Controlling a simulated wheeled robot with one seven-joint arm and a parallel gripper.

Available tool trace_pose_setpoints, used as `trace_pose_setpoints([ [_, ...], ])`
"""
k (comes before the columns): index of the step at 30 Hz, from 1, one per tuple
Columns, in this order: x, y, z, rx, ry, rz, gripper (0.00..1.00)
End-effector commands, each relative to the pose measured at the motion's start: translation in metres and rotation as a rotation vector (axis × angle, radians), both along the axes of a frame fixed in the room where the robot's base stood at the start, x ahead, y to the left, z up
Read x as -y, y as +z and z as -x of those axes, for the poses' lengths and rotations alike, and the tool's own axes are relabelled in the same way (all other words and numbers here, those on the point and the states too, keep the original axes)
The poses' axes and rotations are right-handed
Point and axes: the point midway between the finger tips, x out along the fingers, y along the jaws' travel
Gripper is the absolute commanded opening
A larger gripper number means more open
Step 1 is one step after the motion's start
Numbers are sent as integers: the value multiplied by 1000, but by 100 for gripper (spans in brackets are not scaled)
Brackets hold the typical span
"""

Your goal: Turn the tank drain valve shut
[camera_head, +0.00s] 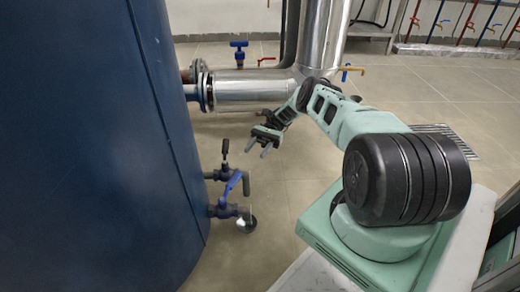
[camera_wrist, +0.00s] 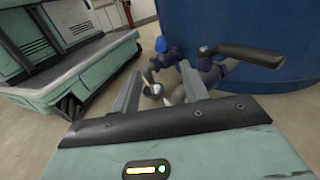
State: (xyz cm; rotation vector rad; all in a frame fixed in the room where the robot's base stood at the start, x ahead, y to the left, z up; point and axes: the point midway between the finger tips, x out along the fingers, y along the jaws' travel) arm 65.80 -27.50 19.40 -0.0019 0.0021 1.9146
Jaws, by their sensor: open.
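Two valves sit low on the side of the blue tank (camera_head: 90,130). The upper valve (camera_head: 222,175) has a black lever pointing up; the lower valve (camera_head: 225,210) has a blue lever slanting up to the right. I cannot tell by label which is the tank drain valve. My gripper (camera_head: 268,150) is open and empty, above and right of both valves, apart from them. In the wrist view, the black lever (camera_wrist: 265,60) shows large at the right, the blue lever (camera_wrist: 161,45) lies beyond my open fingers (camera_wrist: 160,72), and the tank (camera_wrist: 235,22) stands behind.
A silver horizontal pipe (camera_head: 245,88) runs from the tank to a vertical pipe (camera_head: 325,35) behind my gripper. The tiled floor (camera_head: 285,200) right of the valves is clear.

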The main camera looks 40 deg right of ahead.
Motion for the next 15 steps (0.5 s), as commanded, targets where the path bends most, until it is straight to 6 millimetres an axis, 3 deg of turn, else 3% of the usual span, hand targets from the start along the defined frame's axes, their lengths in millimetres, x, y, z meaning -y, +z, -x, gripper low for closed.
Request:
trace_pose_setpoints([
  [2, 3, -9, -2, -1, -2, -10, 45],
  [15, 22, -3, -9, 0, 1, -4, 45],
])
